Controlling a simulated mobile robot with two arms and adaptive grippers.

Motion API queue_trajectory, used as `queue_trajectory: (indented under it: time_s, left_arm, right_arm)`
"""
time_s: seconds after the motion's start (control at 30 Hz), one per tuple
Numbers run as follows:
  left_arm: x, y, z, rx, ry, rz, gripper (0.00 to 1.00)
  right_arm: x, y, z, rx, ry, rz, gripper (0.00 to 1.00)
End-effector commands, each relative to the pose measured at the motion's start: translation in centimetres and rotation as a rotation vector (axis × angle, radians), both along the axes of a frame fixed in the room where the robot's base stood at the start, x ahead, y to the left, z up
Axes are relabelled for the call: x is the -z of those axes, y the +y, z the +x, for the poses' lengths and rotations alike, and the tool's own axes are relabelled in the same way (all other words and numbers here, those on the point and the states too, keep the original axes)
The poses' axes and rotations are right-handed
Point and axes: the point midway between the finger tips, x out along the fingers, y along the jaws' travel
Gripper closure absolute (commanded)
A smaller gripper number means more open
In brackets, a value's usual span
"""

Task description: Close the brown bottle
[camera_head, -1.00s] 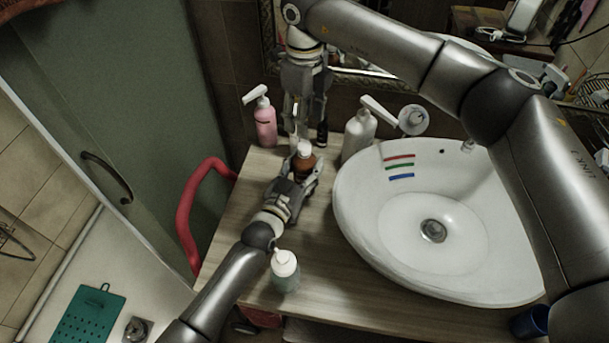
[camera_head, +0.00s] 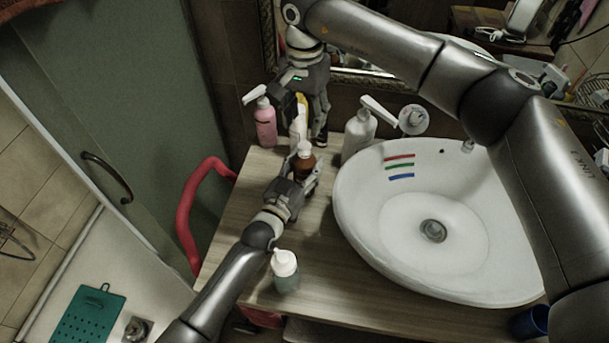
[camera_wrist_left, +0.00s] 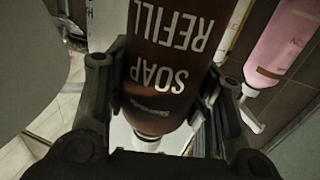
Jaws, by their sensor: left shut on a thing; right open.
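The brown bottle (camera_head: 305,163) stands upright on the counter, left of the basin. A white top (camera_head: 304,147) shows on its neck; I cannot tell how tightly it sits. My left gripper (camera_head: 302,177) is shut around the bottle's body from the front. The left wrist view shows the brown bottle (camera_wrist_left: 170,60) upside down between both fingers, with "SOAP REFILL" lettering and a white part at its lower end. My right gripper (camera_head: 299,112) is open behind and above the brown bottle, with its fingers spread and apart from the white top.
A white-and-yellow bottle (camera_head: 299,122) shows between my right fingers. A pink pump bottle (camera_head: 265,124) stands left and a white pump bottle (camera_head: 359,132) right. A pale green pump bottle (camera_head: 286,274) is in front, near my left arm. The basin (camera_head: 350,215) fills the right side.

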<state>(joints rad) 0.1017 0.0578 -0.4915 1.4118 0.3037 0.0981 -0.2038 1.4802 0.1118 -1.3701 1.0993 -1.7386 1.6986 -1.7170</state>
Motion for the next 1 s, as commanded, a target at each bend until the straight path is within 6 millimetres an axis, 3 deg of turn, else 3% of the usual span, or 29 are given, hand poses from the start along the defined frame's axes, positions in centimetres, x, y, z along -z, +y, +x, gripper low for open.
queue_trajectory:
  time_s: [0.2,0.4,0.6,1.0]
  left_arm:
    - [0.11,0.01,-0.03,0.000,0.002,0.001,1.00]
    - [0.12,0.02,-0.02,0.000,0.003,0.001,1.00]
    - [0.12,0.01,-0.03,0.000,0.003,0.001,1.00]
    - [0.13,0.02,-0.04,0.000,0.003,0.001,1.00]
  right_arm:
    - [0.01,0.02,-0.01,-0.345,0.000,0.000,0.54]
    - [0.01,0.01,0.00,-0.566,0.000,0.000,0.54]
    - [0.01,0.01,0.00,-0.651,0.000,0.000,0.54]
    - [0.36,0.01,-0.02,-0.655,0.001,0.001,0.54]
